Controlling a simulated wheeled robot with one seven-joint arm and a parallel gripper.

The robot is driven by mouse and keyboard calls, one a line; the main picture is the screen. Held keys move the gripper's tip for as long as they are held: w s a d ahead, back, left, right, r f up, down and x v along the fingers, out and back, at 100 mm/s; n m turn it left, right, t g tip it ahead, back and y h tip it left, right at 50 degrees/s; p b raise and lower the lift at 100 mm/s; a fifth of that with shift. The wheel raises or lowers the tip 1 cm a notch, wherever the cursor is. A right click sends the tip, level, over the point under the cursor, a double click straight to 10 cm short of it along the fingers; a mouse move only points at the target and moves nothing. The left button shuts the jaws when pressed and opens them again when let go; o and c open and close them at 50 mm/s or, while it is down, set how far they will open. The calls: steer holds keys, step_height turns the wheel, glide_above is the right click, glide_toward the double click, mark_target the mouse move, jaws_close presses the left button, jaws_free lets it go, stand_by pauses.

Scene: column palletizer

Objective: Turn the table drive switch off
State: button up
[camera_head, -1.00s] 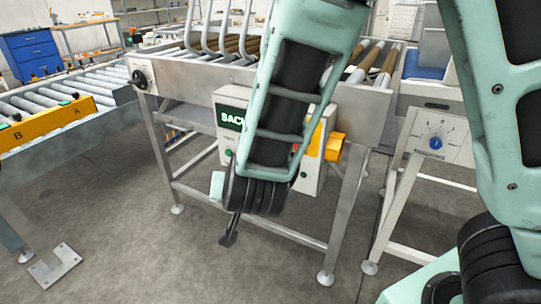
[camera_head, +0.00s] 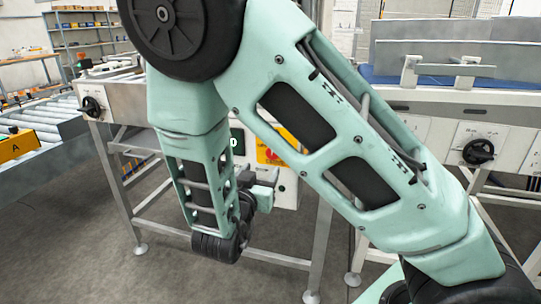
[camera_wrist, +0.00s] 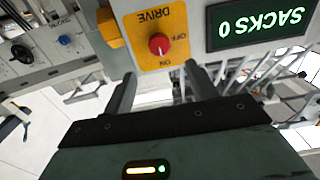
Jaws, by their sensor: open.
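The table drive switch is a red knob (camera_wrist: 158,43) on a yellow plate (camera_wrist: 147,22), which appears upside down in the wrist view. The plate reads DRIVE, with OFF to the knob's right and ON below it. In the head view my gripper (camera_head: 266,186) is beside the control box, and the yellow plate (camera_head: 268,156) is partly hidden by my arm.
A green SACKS 0 display (camera_wrist: 258,26) sits beside the switch. A yellow-orange block (camera_wrist: 109,28) is on its other side. A black handwheel (camera_head: 478,152) is on the panel at right. The steel table leg (camera_head: 318,250) stands close below my arm.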

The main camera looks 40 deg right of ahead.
mark_target(272, 153)
steer(key=x, duration=1)
steer(key=shift+w+d, duration=0.1)
steer(key=shift+w, duration=0.05)
steer(key=c, duration=1)
